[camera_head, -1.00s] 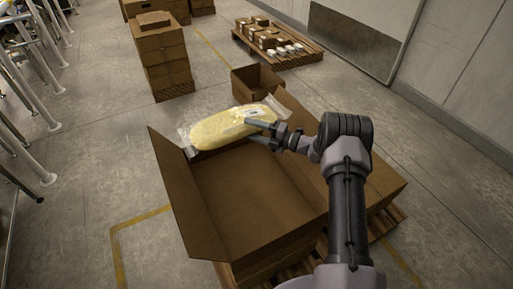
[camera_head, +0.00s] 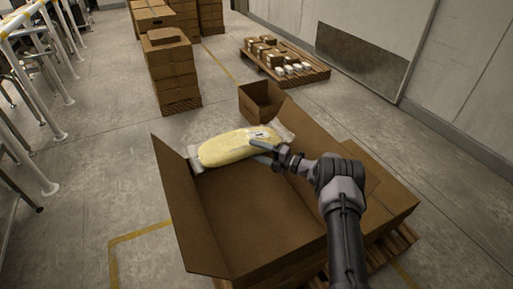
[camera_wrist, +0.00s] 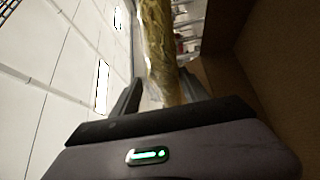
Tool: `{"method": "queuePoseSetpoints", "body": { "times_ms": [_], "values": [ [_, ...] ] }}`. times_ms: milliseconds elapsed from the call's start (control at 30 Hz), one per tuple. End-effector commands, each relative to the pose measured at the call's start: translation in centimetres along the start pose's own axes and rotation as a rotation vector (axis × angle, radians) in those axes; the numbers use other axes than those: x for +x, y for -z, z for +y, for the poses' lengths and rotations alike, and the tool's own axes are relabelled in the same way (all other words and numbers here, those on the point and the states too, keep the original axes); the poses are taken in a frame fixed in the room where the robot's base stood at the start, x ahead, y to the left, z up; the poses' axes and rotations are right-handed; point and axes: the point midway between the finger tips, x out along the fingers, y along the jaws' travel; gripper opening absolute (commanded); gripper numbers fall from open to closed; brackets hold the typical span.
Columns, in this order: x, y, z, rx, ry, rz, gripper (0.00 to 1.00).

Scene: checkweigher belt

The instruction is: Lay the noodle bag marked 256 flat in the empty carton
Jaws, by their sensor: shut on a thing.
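A clear bag of yellow noodles (camera_head: 225,150) with a small white label is in my gripper (camera_head: 262,150), in the head view. The gripper is shut on the bag's near side, by the label. The number on the label is too small to read. The bag is held level across the far end of an open, empty carton (camera_head: 260,215), and it hides part of the carton's far wall. In the wrist view, the bag (camera_wrist: 158,45) rises between the two fingers (camera_wrist: 155,95), with a brown carton wall on the right.
The carton's tall left flap (camera_head: 180,205) stands up and its right flap (camera_head: 312,130) leans outward. Stacked cartons (camera_head: 173,70) and a loaded pallet (camera_head: 310,74) are farther back.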

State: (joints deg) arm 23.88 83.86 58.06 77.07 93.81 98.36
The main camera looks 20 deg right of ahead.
Motion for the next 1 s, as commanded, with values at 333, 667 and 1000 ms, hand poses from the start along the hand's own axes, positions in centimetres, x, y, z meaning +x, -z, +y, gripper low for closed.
{"method": "queuePoseSetpoints", "body": {
  "times_ms": [333, 667, 1000],
  "values": [
    [0.0, -0.1, -5.6, -0.001, -0.003, -0.001, 0.0],
    [0.0, -0.1, -10.0, -0.001, -0.003, -0.001, 0.0],
    [0.0, 0.0, -11.1, 0.001, -0.003, -0.001, 0.0]
  ]
}}
